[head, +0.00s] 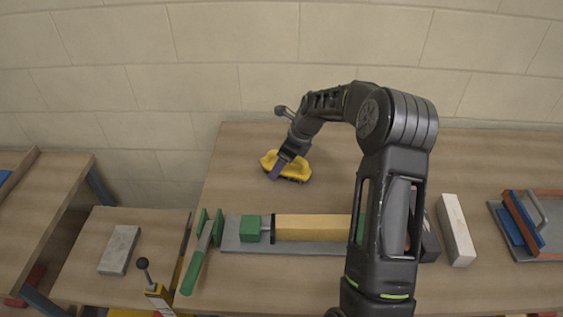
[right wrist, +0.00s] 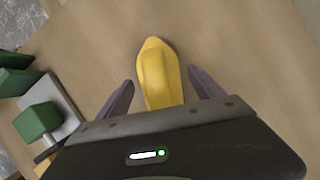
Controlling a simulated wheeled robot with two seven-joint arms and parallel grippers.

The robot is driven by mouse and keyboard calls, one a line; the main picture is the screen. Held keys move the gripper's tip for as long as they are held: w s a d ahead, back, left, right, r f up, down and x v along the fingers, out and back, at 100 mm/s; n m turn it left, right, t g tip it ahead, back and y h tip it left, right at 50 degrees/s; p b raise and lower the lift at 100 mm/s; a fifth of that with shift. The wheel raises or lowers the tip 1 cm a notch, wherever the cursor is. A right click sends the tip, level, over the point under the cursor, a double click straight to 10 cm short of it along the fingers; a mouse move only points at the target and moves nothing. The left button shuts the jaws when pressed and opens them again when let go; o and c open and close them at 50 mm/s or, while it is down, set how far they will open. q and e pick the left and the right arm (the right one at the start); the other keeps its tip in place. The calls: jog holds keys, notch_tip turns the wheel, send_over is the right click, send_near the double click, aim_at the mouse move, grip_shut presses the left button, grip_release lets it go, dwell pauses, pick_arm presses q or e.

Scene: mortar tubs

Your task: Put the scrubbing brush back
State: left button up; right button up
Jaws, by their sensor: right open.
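The yellow scrubbing brush (head: 297,169) lies on the wooden table, toward its back left, with a dark underside. In the right wrist view the brush (right wrist: 160,72) points away from me, its near end hidden by the gripper body. My right gripper (head: 277,171) is open over the brush. In the right wrist view its two fingers (right wrist: 162,92) stand on either side of the brush, with a gap on each side. My left gripper is not in view.
A clamp-like tool with a yellow bar and green blocks (head: 251,229) lies in front. A pale block (head: 456,231) and a tray (head: 507,237) with blue and orange tools are at right. A grey brick (head: 120,249) lies on the lower left table. The table behind the brush is clear.

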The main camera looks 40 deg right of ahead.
jog(key=v, duration=1.2)
jog(key=shift+r+b, duration=0.15)
jog(key=shift+b, duration=0.25)
dwell(0.3)
